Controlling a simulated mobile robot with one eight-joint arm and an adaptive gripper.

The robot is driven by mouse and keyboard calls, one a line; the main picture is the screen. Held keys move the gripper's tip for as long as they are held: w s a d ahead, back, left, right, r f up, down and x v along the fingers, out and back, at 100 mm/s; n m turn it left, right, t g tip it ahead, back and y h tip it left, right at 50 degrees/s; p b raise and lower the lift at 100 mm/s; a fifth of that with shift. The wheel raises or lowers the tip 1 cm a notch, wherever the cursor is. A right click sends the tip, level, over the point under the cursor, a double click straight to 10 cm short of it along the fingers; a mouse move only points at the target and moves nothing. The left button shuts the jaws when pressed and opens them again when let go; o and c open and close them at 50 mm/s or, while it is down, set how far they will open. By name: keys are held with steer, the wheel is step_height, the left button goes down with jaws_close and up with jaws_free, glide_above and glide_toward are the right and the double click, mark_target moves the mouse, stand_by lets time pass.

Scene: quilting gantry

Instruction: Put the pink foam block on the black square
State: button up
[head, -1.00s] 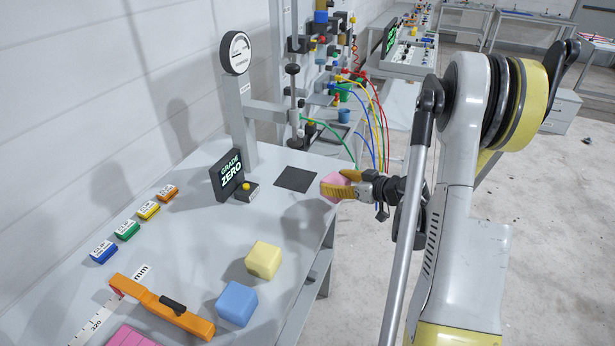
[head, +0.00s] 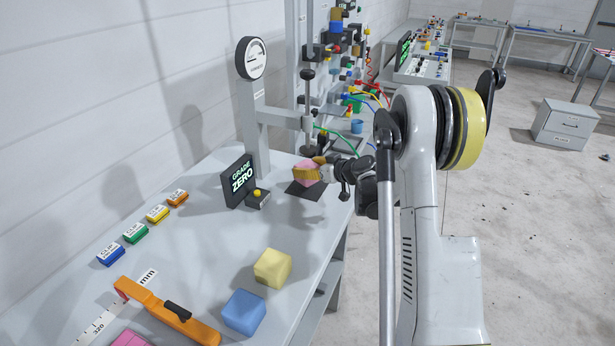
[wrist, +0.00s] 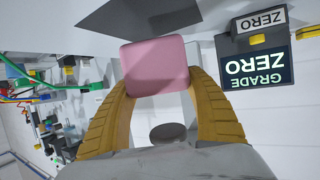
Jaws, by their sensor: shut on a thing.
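The pink foam block (head: 305,172) is held between the yellow fingers of my gripper (head: 307,174), which is shut on it. In the head view the block overlaps the black square (head: 298,188), whose dark edges show in front of and beside it. In the wrist view the pink block (wrist: 156,67) sits between both fingertips (wrist: 157,80), and part of the black square (wrist: 120,18) shows beyond it. The block looks slightly tilted in the head view. I cannot tell whether it touches the square.
A GRADE ZERO sign (head: 238,182) and a box with a yellow button (head: 258,198) stand left of the square. A gauge stand (head: 254,110) rises behind. A yellow block (head: 272,268), a blue block (head: 244,312) and an orange tool (head: 165,312) lie nearer on the table.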

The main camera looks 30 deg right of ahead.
steer(key=shift+f+b, duration=0.4)
steer(key=shift+f, duration=0.95)
steer(key=shift+f, duration=0.2)
steer(key=o, duration=0.7)
